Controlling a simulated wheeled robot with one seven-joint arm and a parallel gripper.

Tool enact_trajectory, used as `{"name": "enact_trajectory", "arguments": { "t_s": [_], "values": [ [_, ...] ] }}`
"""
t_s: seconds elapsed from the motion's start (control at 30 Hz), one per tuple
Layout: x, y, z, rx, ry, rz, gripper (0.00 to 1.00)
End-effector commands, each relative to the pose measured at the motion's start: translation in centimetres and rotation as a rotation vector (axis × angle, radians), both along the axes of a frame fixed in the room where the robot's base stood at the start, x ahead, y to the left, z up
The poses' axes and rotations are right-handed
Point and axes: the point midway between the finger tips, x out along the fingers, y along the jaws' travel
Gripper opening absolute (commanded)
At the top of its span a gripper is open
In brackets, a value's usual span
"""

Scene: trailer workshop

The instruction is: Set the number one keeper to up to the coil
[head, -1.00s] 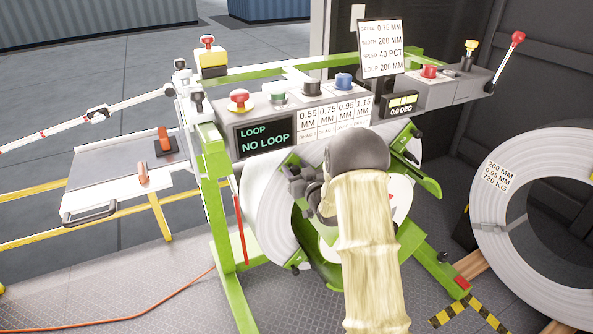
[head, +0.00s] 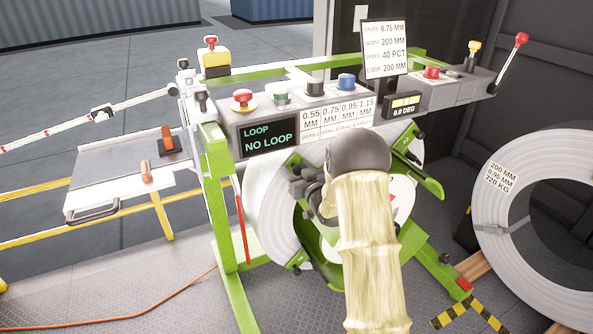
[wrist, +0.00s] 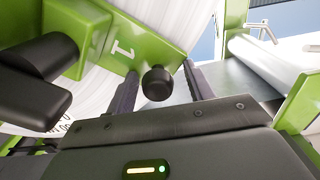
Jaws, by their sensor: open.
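The number one keeper (wrist: 120,47) is a green bar marked "1" with a black knob (wrist: 157,83), close up in the wrist view. It lies in front of the white coil (wrist: 95,88). My gripper (wrist: 160,75) is open, with one dark finger on each side of the knob; I cannot tell whether either touches it. In the head view, my gripper (head: 304,188) is at the left part of the coil (head: 264,205), under the control panel. My own arm hides the coil's middle and part of the keepers there.
The control panel (head: 222,124) with coloured buttons and a "NO LOOP" screen (head: 267,137) is just above my gripper. Green frame posts (head: 216,180) stand to the left. A spare coil (head: 490,215) stands at the right. An orange cable (head: 140,313) lies on the floor.

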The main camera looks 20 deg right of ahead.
Motion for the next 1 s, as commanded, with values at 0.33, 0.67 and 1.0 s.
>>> {"name": "enact_trajectory", "arguments": {
  "t_s": [0.33,0.67,1.0],
  "values": [
    [-1.0,-0.1,0.0,-0.001,0.001,0.001,0.53],
    [-6.4,-1.1,0.0,0.0,0.001,0.001,0.53],
    [-12.9,-2.5,-0.1,0.001,0.001,-0.002,0.53]
  ]
}}
